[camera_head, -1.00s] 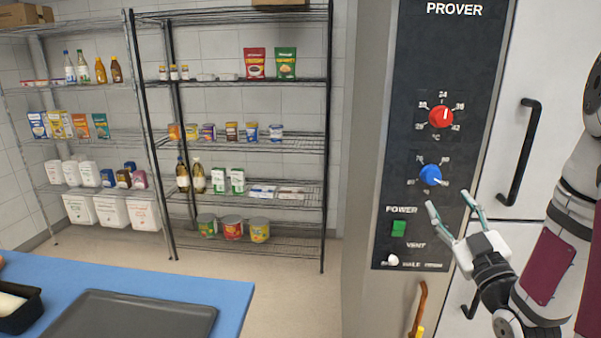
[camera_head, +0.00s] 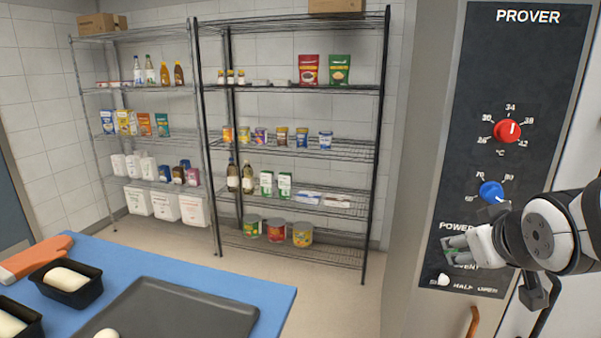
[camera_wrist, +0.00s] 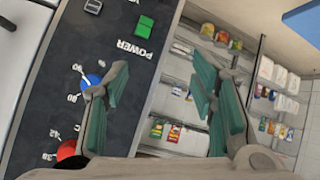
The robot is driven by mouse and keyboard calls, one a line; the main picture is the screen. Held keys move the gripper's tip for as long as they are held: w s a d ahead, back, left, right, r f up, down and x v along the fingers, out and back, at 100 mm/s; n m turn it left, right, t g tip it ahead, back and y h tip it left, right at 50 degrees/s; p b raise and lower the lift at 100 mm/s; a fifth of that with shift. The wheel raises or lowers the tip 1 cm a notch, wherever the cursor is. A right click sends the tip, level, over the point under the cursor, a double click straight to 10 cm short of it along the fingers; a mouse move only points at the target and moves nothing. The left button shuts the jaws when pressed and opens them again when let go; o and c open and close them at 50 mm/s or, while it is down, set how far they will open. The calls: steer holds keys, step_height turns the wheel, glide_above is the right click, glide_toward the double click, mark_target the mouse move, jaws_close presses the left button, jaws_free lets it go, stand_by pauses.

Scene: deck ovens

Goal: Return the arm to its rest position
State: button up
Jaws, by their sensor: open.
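My gripper (camera_head: 456,249) is at the right of the head view, in front of the lower part of the prover panel (camera_head: 480,130). It is open and empty. It covers part of the POWER and VENT labels and the green power switch. In the wrist view the two green-padded fingers (camera_wrist: 160,105) are spread apart, with the panel at left and the shelves beyond. The red knob (camera_head: 507,131) and blue knob (camera_head: 491,191) show above my gripper. The green power switch (camera_wrist: 144,27) is clear in the wrist view. A white vent knob (camera_head: 444,280) sits below.
A blue table (camera_head: 262,284) at lower left holds a dark tray (camera_head: 215,315), and black tins (camera_head: 70,292) with dough. Wire shelves (camera_head: 290,151) with packages stand behind. An orange handle (camera_head: 473,322) is below the panel. The floor between table and prover is open.

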steer(key=s+a+g+y, duration=0.1)
steer(key=s+a, duration=0.3)
steer(key=s, duration=0.4)
steer(key=s+a+m+g+y, duration=0.1)
steer(key=s+a+g, duration=0.3)
steer(key=s, duration=0.5)
steer(key=shift+s+a+m+y, duration=0.3)
steer(key=shift+a, duration=0.4)
steer(key=shift+d+f, duration=0.1)
